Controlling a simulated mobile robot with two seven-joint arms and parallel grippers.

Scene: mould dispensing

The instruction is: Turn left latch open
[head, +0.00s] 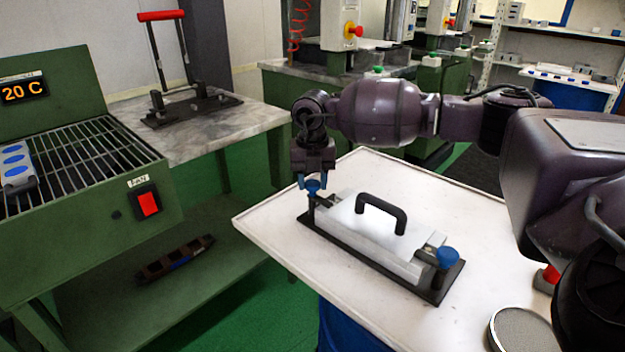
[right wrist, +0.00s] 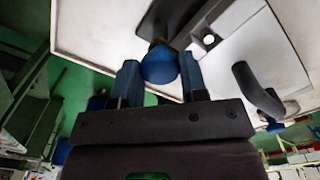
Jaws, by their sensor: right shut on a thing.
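A metal mould (head: 370,238) with a black arched handle (head: 381,212) lies on a black base plate (head: 345,252). A blue latch knob (head: 312,186) stands at its left end. Another blue knob (head: 447,256) stands at its right end. My right gripper (head: 312,182) reaches down over the left knob. In the right wrist view its blue fingers (right wrist: 160,85) are shut on the round blue knob (right wrist: 160,66), one on each side. The handle (right wrist: 258,92) also shows there. The fingers partly hide the latch arm. My left gripper is not in view.
The mould rests on a white table (head: 290,235) with free room around it. A round grey-topped container (head: 522,330) and a red button (head: 551,274) are at the right. A green machine with a wire grill (head: 75,155) stands left, and a red-handled press (head: 160,16) behind it.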

